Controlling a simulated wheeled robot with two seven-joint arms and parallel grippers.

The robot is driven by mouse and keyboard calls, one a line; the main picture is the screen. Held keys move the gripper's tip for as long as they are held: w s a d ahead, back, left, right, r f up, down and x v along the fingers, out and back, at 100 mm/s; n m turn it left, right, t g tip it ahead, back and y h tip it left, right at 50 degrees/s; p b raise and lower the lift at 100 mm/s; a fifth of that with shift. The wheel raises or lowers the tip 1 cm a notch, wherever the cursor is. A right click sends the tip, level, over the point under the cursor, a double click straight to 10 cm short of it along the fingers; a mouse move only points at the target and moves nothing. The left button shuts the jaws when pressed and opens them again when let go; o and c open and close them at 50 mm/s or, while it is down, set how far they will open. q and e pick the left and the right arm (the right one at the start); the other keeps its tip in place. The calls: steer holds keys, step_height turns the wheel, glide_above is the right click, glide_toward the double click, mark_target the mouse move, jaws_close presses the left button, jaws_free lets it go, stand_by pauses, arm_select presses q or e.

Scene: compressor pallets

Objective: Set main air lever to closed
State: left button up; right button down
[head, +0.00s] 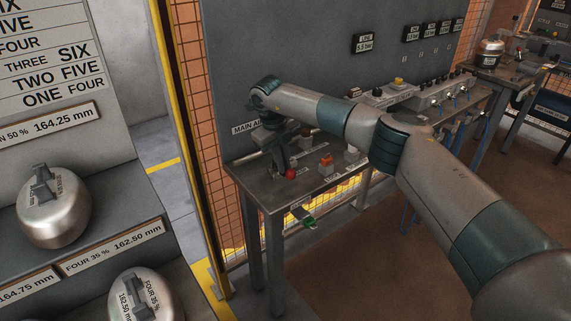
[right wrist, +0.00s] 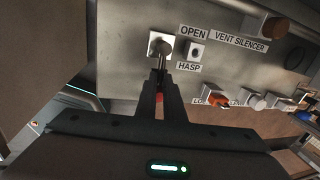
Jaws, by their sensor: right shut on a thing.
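My right arm reaches across the head view to the left end of the metal bench (head: 250,180), below a wall sign that begins "MAIN AI" (head: 245,128). My right gripper (head: 280,170) points down there, with a red knob (head: 291,173) at its fingertips. In the right wrist view the gripper (right wrist: 160,80) is shut on the main air lever, whose metal pivot (right wrist: 163,46) shows just beyond the tips. A trace of red shows between the fingers; they hide most of the handle. An "OPEN" label (right wrist: 193,32) is beside the pivot. My left gripper is out of view.
A "HASP" label (right wrist: 188,67) and small fitting (right wrist: 195,50) sit close to the lever. An orange-red control (head: 326,162) stands farther along the bench. A green item (head: 308,222) hangs at the front edge. A shelf with metal vessels (head: 54,208) stands at left.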

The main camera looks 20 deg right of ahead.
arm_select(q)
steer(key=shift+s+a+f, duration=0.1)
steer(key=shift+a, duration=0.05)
arm_select(e)
steer(key=shift+m, duration=0.4)
steer(key=shift+a, duration=0.1)
steer(key=c, duration=1.9)
jaws_free()
steer(key=shift+s, duration=0.1)
steer(key=shift+o, duration=0.2)
